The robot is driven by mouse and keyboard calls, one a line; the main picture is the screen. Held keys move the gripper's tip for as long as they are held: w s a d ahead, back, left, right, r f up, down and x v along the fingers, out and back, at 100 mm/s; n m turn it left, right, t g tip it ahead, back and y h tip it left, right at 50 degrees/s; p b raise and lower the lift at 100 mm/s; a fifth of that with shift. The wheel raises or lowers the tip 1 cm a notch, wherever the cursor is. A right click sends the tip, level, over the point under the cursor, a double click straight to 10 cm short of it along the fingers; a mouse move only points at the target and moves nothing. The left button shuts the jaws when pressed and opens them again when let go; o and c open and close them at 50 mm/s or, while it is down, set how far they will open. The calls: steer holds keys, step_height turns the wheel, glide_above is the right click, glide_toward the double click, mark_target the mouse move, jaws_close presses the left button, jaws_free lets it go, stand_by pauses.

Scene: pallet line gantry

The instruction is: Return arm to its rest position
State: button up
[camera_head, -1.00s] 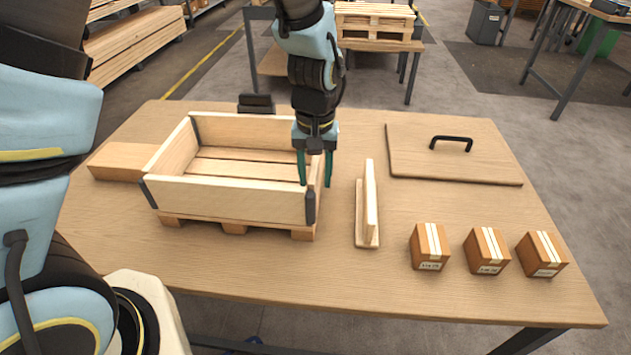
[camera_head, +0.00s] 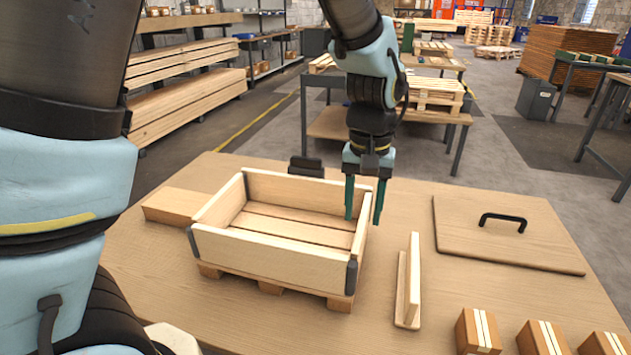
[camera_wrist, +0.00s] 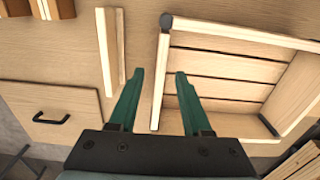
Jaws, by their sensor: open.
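An upright wooden piece on a base (camera_head: 411,285) stands right of the crate. A lid with a black handle (camera_head: 510,240) lies at the right. Several small boxes (camera_head: 478,330) line the front right. A flat wood block (camera_head: 175,206) lies left of the crate.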

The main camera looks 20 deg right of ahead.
steer(key=w+a+n, duration=0.1)
steer(key=w+a, duration=0.3)
steer(key=a, duration=0.3)
steer(key=w+a+r+n+p, duration=0.1)
steer(key=w+a, duration=0.3)
steer(key=a, duration=0.4)
steer(key=w+a+r+n, duration=0.1)
steer(key=w+a, duration=0.3)
steer(key=a, duration=0.4)
steer(key=shift+w+a+r+n+t, duration=0.25)
steer(key=shift+n+t, duration=0.15)
steer(key=shift+n, duration=0.3)
steer(key=s+a+n, duration=0.1)
steer(key=a+n, duration=0.1)
steer(key=a, duration=0.9)
steer(key=shift+s+a+r+t+p, duration=0.15)
steer(key=shift+s+a+t+p, duration=0.05)
steer(key=shift+a+t+p, duration=0.2)
